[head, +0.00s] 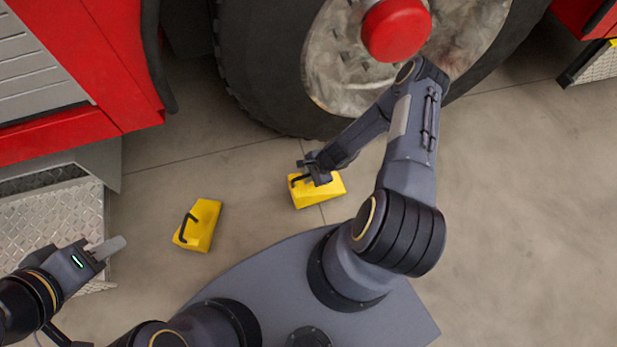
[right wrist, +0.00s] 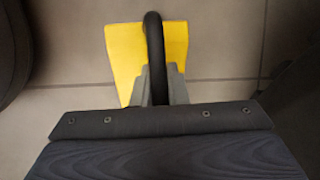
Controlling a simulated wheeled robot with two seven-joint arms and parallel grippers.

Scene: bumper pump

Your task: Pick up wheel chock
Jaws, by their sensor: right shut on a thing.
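Two yellow wheel chocks with black handles are in the head view. One chock (head: 325,188) is on the floor in front of the big tyre, with my right gripper (head: 312,178) at its handle. In the right wrist view that chock (right wrist: 125,55) shows behind the gripper (right wrist: 160,85), whose fingers are shut on the black handle (right wrist: 154,40). I cannot tell whether it is lifted. The other chock (head: 203,222) lies on the floor to the left. My left gripper (head: 108,248) is at the lower left, apart from both chocks; its finger opening is not clear.
The large tyre (head: 262,75) with its red hub (head: 396,30) stands behind the chocks. A red truck body (head: 95,60) and a metal tread step (head: 60,220) are at the left. The floor (head: 530,200) at the right is clear.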

